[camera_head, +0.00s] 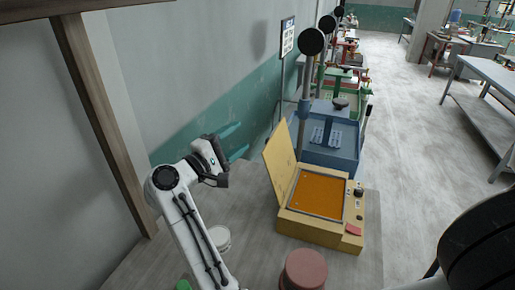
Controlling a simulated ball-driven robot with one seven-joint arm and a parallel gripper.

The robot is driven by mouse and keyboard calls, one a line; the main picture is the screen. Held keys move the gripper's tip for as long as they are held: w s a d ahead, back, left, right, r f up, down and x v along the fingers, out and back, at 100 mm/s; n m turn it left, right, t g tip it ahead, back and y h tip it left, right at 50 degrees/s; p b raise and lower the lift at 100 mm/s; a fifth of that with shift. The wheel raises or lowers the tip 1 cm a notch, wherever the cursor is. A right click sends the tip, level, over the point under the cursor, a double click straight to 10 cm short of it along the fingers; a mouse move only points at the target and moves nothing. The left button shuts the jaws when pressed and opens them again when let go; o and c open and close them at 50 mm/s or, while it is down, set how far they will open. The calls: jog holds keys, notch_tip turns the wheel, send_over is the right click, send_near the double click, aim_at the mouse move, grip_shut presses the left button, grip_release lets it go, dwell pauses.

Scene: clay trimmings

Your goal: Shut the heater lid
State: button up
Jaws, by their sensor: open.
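The heater is a yellow box (308,229) with an orange inside face (318,196) and a control strip with knobs on its right side. Its lid (279,160) is a flat yellow panel, hinged at the left edge. It stands open, nearly upright and leaning a little to the left. My gripper (243,136) is to the left of the lid, at about the height of its upper part. Its two teal fingers are spread and empty, and they appear apart from the lid.
A blue machine (327,142) with a tall post stands directly behind the heater, with green and red machines further back. A reddish round stool or tub (304,270) is in front, a white round container (218,238) to the left. A wall runs behind my arm; open floor (411,150) lies right.

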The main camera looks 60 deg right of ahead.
aim_at(278, 159)
notch_tip(278, 159, down, 9)
jog(key=b, duration=0.9)
jog(key=p+x, duration=0.4)
jog(key=x, duration=0.7)
jog(key=shift+s+a+f, duration=0.1)
jog(key=shift+s+f, duration=0.05)
grip_shut()
